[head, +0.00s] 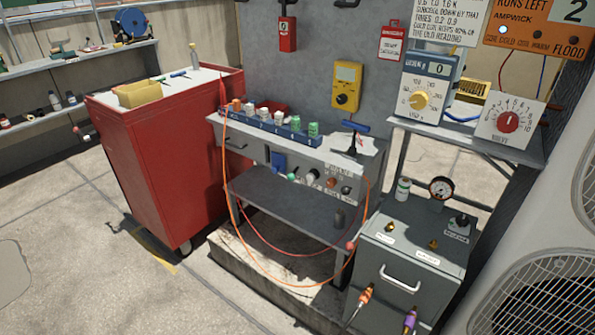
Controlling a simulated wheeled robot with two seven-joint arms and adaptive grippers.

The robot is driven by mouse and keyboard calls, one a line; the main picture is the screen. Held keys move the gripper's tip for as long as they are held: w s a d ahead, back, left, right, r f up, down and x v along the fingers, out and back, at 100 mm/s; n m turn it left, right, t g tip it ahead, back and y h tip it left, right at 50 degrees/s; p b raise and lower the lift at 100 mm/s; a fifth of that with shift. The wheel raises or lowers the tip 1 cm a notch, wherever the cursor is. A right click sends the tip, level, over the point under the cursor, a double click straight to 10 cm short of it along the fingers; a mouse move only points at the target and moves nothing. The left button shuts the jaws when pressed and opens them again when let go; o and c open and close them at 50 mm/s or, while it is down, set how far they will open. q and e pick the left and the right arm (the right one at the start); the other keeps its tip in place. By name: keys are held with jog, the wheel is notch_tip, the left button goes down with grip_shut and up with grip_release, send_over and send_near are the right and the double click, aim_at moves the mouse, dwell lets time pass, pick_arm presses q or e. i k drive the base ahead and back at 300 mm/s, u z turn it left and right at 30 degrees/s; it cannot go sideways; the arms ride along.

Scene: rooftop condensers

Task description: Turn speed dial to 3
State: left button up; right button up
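Two dial boxes stand on the grey shelf at the right. One is a blue-grey box with a cream-yellow knob (418,100), a ring of scale marks and a small display (439,69) above it reading 0. The other is a white panel with a red knob (508,122) and a scale up to 10; its label seems to read VALVE. I cannot read a speed label on either. The yellow knob's exact pointer setting is too small to tell. The red knob's white mark points roughly upward. Neither of my grippers is in view.
A red tool cabinet (150,160) stands at the left. A grey bench (250,150) with bottles in a blue rack is in the middle. A grey drawer cabinet (395,275) with a gauge (441,188) stands below the dials. A fan unit (545,295) is at right. An orange hose hangs by the bench.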

aim_at(332, 181)
jog(key=z, duration=0.25)
jog(key=k, duration=0.35)
jog(key=u, duration=1.7)
jog(key=i, duration=1.4)
jog(key=z, duration=0.65)
jog(key=i, duration=0.85)
jog(key=z, duration=0.75)
